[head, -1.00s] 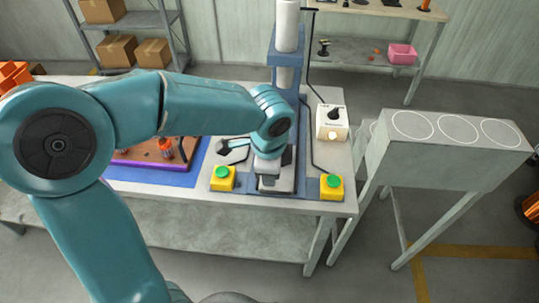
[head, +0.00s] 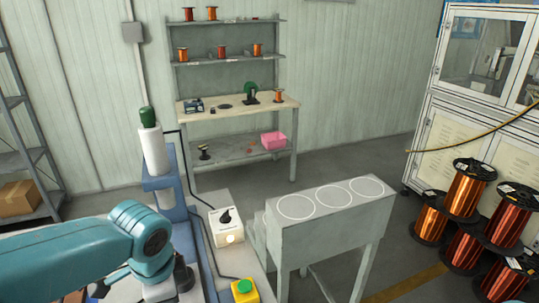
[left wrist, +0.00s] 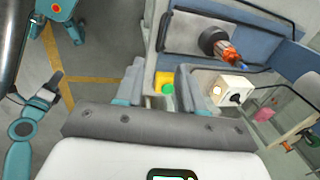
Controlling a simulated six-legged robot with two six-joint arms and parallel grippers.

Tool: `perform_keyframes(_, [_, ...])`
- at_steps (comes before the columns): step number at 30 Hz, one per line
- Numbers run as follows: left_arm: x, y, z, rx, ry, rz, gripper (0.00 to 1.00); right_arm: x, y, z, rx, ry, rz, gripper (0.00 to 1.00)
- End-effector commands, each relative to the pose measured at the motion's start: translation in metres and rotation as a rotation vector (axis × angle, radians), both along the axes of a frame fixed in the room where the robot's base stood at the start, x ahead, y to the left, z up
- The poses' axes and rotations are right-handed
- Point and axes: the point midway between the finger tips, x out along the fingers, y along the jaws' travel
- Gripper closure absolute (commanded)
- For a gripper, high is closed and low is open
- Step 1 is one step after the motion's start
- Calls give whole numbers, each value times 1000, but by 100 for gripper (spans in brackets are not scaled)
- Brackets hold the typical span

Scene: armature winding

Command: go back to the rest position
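My left arm comes in from the left of the head view, and its gripper end is low over the bench by the blue press column (head: 170,190). The fingertips are not clear there. In the left wrist view my left gripper (left wrist: 158,85) has its two fingers apart with nothing between them. Behind the gap shows a yellow box with a green button (left wrist: 167,87), apart from the fingers. An armature with orange windings (left wrist: 228,52) sits at the press, clear of the gripper. I cannot make out my right gripper in either view.
A white control box (head: 227,227) and a yellow button box (head: 245,291) stand right of the press. A grey stand with three white circles (head: 325,222) is beside the bench. Copper spools (head: 468,190) stand at right. Shelves with a pink bin (head: 273,140) are behind.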

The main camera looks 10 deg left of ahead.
Motion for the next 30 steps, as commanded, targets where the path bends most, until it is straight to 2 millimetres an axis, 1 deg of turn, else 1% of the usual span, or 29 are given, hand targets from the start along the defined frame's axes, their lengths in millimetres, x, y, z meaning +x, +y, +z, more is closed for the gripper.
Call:
perform_keyframes(2, [4,-11,-24,-38,20,20,62,0,0,0,0,0,0,100])
perform_keyframes(4, [8,-29,-61,-104,43,66,62,0,0,0,0,0,0,100])
perform_keyframes(5, [9,-39,-81,-143,59,98,62,0,0,0,0,0,0,100])
perform_keyframes(6, [8,-53,-110,-197,80,153,62,0,0,0,0,0,0,100])
perform_keyframes(8, [0,-75,-157,-285,118,264,62,0,0,0,0,0,0,100])
perform_keyframes(9, [-7,-88,-187,-341,143,353,62,0,0,0,0,0,0,100])
perform_keyframes(11, [-25,-107,-229,-411,184,507,62,0,0,0,0,0,0,100])
perform_keyframes(12, [-37,-116,-254,-447,205,614,62,0,0,0,0,0,0,100])
perform_keyframes(15, [-70,-131,-300,-494,244,857,62,0,0,0,0,0,0,100])
perform_keyframes(18, [-95,-136,-326,-501,258,1032,62,0,0,0,0,0,0,100])
perform_keyframes(21, [-109,-137,-338,-499,257,1130,62,0,0,0,0,0,0,100])
perform_keyframes(24, [-114,-137,-342,-498,254,1162,62,0,0,0,0,0,0,100])
perform_keyframes(30, [-113,-137,-342,-499,251,1160,62,0,0,0,0,0,0,100])
